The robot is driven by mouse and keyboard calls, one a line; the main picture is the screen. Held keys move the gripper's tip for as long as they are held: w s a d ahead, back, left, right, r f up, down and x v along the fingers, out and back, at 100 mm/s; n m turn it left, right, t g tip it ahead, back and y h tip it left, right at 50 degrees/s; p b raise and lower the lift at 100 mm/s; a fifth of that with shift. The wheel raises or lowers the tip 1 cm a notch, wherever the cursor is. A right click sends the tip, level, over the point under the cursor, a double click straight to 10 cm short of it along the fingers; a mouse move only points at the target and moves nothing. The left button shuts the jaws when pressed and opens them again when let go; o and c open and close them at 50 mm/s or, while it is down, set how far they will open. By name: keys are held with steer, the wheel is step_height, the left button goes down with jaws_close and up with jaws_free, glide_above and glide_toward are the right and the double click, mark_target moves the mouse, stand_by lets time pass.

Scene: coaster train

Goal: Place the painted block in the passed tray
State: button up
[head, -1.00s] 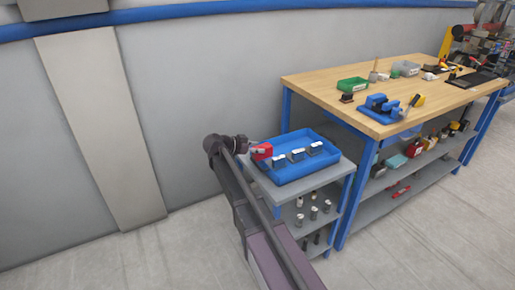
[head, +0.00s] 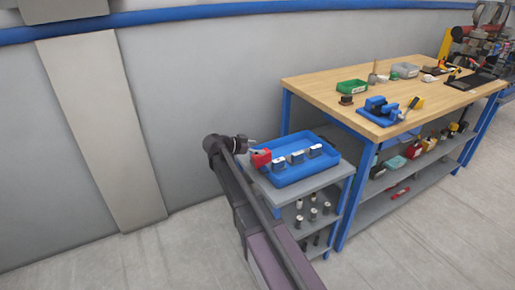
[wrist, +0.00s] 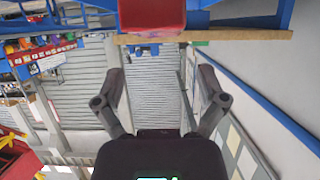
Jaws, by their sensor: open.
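A red painted block (head: 261,158) is at the left end of the blue tray (head: 312,175) on the small side table. It also shows at the top of the wrist view (wrist: 152,15), beyond my fingers. My gripper (head: 250,142) is just above and left of it; its two fingers show spread apart and empty in the wrist view (wrist: 160,75). Whether the block rests on the tray's rim or floor is unclear.
The wooden workbench (head: 330,95) stands right of the side table and holds a blue fixture (head: 380,110), a grey bin (head: 405,70) and small tools. Shelves below hold several parts. The wall is close behind; the floor at left is clear.

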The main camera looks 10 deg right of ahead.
steer(key=p+v, duration=0.4)
steer(key=v, duration=0.8)
steer(key=s+d+f+n+g+y, duration=0.3)
steer(key=s+d+f+n+y, duration=0.4)
steer(key=s+d, duration=0.45)
steer(key=s+f+n+y, duration=0.2)
steer(key=s+n+y, duration=0.1)
steer(key=s, duration=0.4)
steer(key=s+f+n+g+y, duration=0.1)
steer(key=s+f+n+y, duration=0.1)
steer(key=s+n, duration=0.2)
steer(key=s, duration=0.3)
steer(key=shift+a+f+y, duration=0.25)
steer(key=shift+a+y, duration=0.1)
steer(key=shift+y, duration=0.05)
steer(key=shift+s, duration=0.1)
steer(key=shift+c, duration=0.2)
